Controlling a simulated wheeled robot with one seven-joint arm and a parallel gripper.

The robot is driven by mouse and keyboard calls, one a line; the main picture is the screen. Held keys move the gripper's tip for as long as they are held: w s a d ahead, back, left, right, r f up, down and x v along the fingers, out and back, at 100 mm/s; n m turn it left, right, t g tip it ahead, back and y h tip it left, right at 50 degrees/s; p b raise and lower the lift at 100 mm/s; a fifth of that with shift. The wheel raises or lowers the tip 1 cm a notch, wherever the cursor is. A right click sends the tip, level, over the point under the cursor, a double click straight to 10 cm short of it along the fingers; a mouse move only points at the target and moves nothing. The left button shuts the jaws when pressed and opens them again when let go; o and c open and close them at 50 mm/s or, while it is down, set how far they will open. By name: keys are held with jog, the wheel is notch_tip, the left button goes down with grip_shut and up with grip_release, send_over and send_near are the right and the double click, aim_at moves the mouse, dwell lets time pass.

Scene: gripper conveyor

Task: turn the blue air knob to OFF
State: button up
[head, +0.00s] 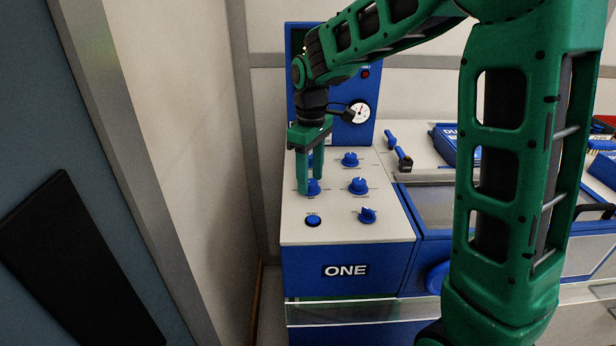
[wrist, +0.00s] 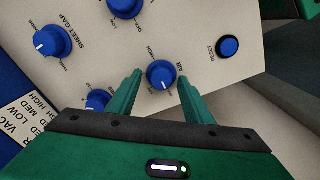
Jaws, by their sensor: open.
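The blue air knob (wrist: 161,74), labelled AIR, is on the light panel in the wrist view. A white pointer mark shows on its near side in that view; the small position labels are too blurred to read fully. In the head view the air knob (head: 314,187) is partly hidden by a finger. My green gripper (head: 310,184) points down at it. In the wrist view my gripper (wrist: 160,78) is open, with one finger on each side of the knob. I cannot tell whether the fingers touch it.
A blue RESET button (head: 312,220) is close in front of the knob. Other blue knobs stand nearby: one (head: 358,185) to the right, one (head: 368,215) front right and one (head: 350,159) behind. A gauge (head: 359,112) is on the blue upright box behind.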

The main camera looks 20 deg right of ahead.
aim_at(311, 181)
notch_tip(311, 181, up, 10)
jog(key=shift+r, duration=0.25)
jog(key=shift+d, duration=0.1)
dwell(0.5)
